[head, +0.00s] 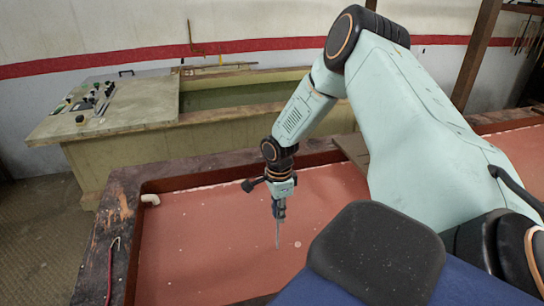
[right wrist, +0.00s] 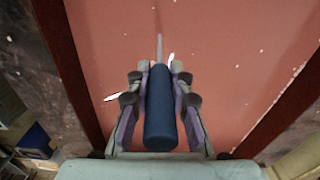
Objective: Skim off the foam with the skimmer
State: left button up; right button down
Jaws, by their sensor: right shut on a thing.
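My right gripper (head: 279,207) is over the vat in the head view, pointing down. It is shut on the skimmer's blue handle (right wrist: 160,112), which lies between the fingers in the right wrist view. The skimmer's thin grey rod (head: 277,234) runs down toward the red-brown liquid (head: 215,245). The skimmer's working end cannot be made out; I cannot tell whether it touches the liquid. Small pale foam flecks (head: 297,244) dot the surface, and a thin pale line runs along the far edge. My left gripper is not in view.
The vat's dark wooden rim (head: 122,205) borders the liquid at left and back. A white pipe end (head: 150,199) juts from the left wall. A red hooked tool (head: 111,268) lies on the left rim. A second tank (head: 225,115) and a control panel (head: 92,103) stand behind.

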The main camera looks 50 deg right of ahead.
jog(key=s+d, duration=0.3)
jog(key=s, duration=0.3)
jog(key=shift+s+d, duration=0.15)
jog(key=shift+d, duration=0.25)
